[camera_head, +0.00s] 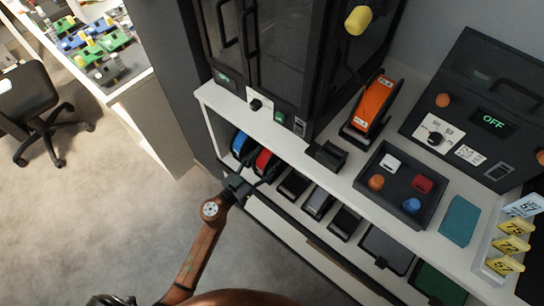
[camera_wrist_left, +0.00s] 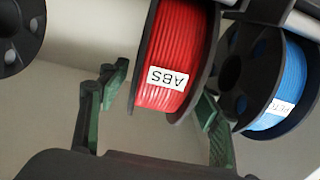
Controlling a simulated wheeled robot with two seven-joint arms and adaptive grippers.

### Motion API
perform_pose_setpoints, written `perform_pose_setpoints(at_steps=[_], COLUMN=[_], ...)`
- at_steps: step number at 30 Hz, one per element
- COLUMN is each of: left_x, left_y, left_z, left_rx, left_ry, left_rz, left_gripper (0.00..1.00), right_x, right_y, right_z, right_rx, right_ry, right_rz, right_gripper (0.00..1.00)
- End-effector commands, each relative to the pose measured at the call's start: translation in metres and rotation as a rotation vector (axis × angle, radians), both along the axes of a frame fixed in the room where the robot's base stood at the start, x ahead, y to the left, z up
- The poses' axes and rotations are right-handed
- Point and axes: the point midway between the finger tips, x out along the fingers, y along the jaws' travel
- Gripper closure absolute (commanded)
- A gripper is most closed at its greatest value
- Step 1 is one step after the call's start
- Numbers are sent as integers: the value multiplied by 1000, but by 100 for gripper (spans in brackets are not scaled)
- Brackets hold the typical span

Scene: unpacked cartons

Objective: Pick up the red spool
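The red spool (camera_head: 264,161) stands on the lower shelf under the white counter, partly hidden by the counter edge. In the left wrist view the red spool (camera_wrist_left: 172,50) has black flanges and a white label reading ABS. My left gripper (camera_head: 258,181) is at the shelf opening, just in front of the red spool. In the wrist view the left gripper (camera_wrist_left: 160,95) is open, with one finger on each side of the spool's lower part. A gap shows at the left finger; contact at the right finger cannot be told. My right gripper is not in view.
A blue spool (camera_wrist_left: 275,85) stands close to the right of the red one in the wrist view. A black flange (camera_wrist_left: 18,35) is at far left. Dark bins (camera_head: 318,201) continue along the shelf. The counter (camera_head: 235,107) overhangs.

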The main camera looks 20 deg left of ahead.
Motion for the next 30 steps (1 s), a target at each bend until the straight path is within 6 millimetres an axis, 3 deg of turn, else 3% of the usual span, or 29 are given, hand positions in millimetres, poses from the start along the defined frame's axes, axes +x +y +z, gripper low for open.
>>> perform_pose_setpoints(at_steps=[24,30], left_x=[0,0], left_y=[0,0], left_z=[0,1], left_rx=[0,-1], left_ry=[0,-3], left_rz=[0,0], left_gripper=[100,100], right_x=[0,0], right_y=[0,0], right_z=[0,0], right_rx=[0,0], right_ry=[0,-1], right_rz=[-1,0], right_gripper=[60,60])
